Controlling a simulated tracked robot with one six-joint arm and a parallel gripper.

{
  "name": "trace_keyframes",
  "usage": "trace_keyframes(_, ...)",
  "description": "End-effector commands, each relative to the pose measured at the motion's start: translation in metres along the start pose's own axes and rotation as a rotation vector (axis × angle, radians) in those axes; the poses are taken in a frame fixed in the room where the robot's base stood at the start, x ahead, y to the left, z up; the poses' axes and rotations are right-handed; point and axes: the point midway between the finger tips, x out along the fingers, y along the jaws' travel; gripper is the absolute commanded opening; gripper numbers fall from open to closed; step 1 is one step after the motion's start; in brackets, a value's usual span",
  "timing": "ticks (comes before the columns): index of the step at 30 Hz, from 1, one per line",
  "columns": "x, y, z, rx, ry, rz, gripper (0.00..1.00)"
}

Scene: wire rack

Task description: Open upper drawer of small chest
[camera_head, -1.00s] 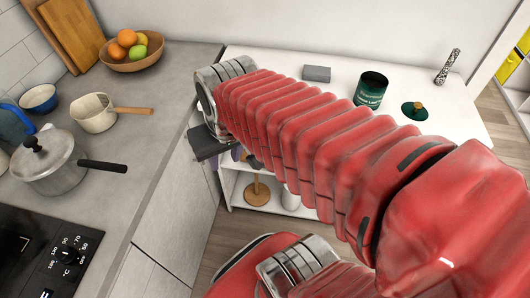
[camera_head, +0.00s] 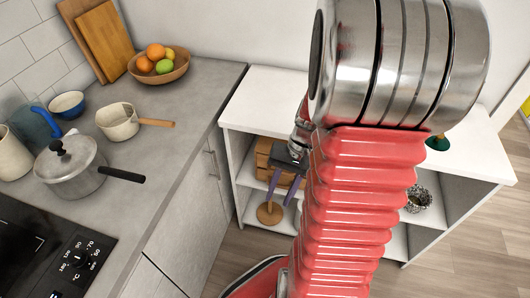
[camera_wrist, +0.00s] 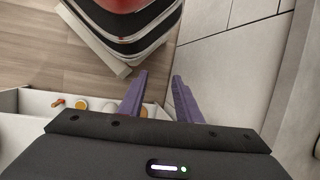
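A small brown wooden chest (camera_head: 263,156) stands in the upper left bay of the white shelf unit in the head view. My arm and gripper hide much of its right side, and I cannot make out its upper drawer clearly. My gripper (camera_head: 278,201) points downward in front of the shelf, its two purple fingers apart and empty. In the wrist view the fingers of my gripper (camera_wrist: 159,76) are spread, with floor and a cabinet front beyond them. The chest is not identifiable there.
The white shelf unit (camera_head: 243,103) stands right of the grey counter (camera_head: 205,95). A round wooden stand (camera_head: 268,214) is on its lower shelf. A pot (camera_head: 75,175) and saucepan (camera_head: 118,122) are on the counter.

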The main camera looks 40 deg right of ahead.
Motion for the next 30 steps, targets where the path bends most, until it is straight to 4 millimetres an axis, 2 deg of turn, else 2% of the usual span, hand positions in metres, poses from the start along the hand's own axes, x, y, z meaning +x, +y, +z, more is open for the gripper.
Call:
trace_keyframes(16, 0.063, 0.044, -0.040, 0.266, -0.206, -0.344, 0.31)
trace_keyframes(30, 0.112, 0.074, -0.085, 0.431, -0.237, -0.742, 0.31)
